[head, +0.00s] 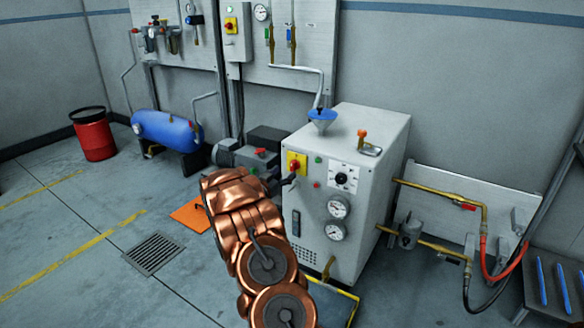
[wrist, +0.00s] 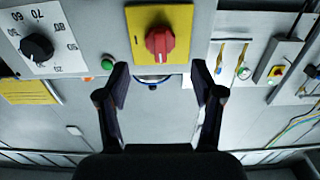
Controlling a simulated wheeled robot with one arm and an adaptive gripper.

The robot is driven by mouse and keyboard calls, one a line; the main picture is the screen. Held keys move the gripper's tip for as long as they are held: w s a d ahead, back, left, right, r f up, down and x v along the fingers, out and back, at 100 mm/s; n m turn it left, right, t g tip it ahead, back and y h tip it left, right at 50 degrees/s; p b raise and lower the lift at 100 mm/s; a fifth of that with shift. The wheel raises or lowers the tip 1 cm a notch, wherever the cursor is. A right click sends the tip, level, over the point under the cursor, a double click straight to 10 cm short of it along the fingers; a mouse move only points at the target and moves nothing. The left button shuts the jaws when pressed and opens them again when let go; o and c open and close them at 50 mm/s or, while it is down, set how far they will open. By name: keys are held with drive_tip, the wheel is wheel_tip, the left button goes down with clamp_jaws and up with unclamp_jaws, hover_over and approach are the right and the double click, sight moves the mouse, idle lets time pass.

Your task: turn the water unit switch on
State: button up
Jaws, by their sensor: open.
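The water unit (head: 372,150) is a white cabinet right of centre in the head view. Its switch is a red knob (head: 295,163) on a yellow plate (head: 303,158), high on the front panel at the left. In the wrist view the red knob (wrist: 160,43) is upper centre on its yellow plate (wrist: 183,20), its grip roughly vertical in the picture. My gripper (wrist: 160,78) is open and empty, its fingertips just below the knob in that view and apart from it. In the head view my gripper (head: 287,180) is dark, small and partly hidden by my arm.
Beside the switch are a green button (wrist: 107,63) and a black dial (wrist: 37,47). Two gauges (head: 338,208) sit lower on the panel. Brass pipes (head: 440,190) run at the right. Open floor lies at the left.

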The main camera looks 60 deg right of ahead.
sight(291, 167)
drive_tip(key=shift+w+d+b, duration=0.1)
drive_tip(key=shift+d+b, duration=0.3)
drive_tip(key=shift+d, duration=2.7)
drive_tip(key=c, duration=1.1)
